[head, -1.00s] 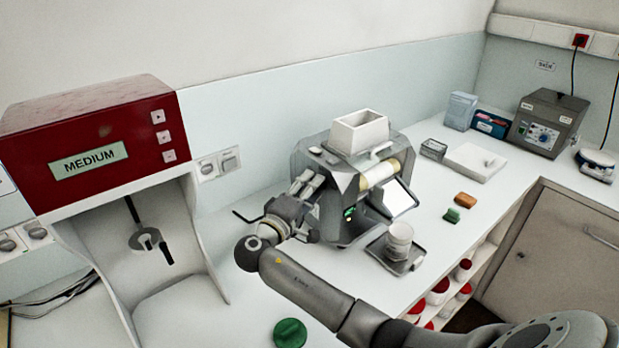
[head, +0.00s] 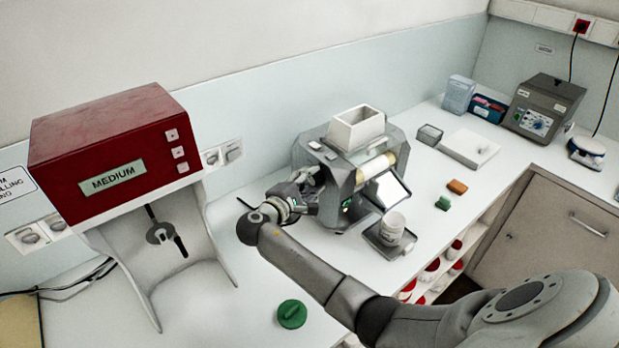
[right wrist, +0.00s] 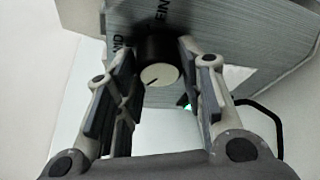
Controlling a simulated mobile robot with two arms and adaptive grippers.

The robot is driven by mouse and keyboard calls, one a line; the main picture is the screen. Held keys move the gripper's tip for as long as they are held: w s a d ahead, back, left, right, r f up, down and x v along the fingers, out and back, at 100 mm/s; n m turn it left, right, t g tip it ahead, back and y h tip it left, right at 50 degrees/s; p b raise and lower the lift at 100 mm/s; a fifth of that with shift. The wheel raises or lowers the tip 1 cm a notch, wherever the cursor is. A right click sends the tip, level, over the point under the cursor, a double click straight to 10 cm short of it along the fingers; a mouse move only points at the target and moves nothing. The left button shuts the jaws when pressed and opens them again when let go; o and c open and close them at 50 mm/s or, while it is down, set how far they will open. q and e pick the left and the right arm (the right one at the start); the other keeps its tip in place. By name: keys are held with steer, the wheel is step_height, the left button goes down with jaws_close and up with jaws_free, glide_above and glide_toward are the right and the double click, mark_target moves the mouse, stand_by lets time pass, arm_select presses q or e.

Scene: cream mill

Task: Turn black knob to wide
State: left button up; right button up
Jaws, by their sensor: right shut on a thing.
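The cream mill (head: 335,165) is a grey faceted machine with a white hopper on top, standing on the white counter. The black knob (right wrist: 158,45) is on its side panel; in the right wrist view it has a pale end face with a dark pointer mark toward the lower left. Letters reading "EIN" and "ND" are printed by it, partly cut off. My right gripper (right wrist: 157,62) is shut on the knob, one finger on each side. In the head view my right gripper (head: 308,188) is against the mill's left side and hides the knob. My left gripper is not in view.
A red machine (head: 110,150) marked "MEDIUM" stands at the left. A white cup (head: 392,226) stands on a tray (head: 372,234) before the mill. A green round lid (head: 292,313) and small green and orange blocks (head: 457,187) lie on the counter. A grey device (head: 540,115) stands far right.

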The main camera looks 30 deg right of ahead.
stand_by(0.4)
steer(key=o, duration=1)
steer(key=shift+a, duration=0.1)
steer(key=v, duration=1.2)
steer(key=shift+f, duration=0.1)
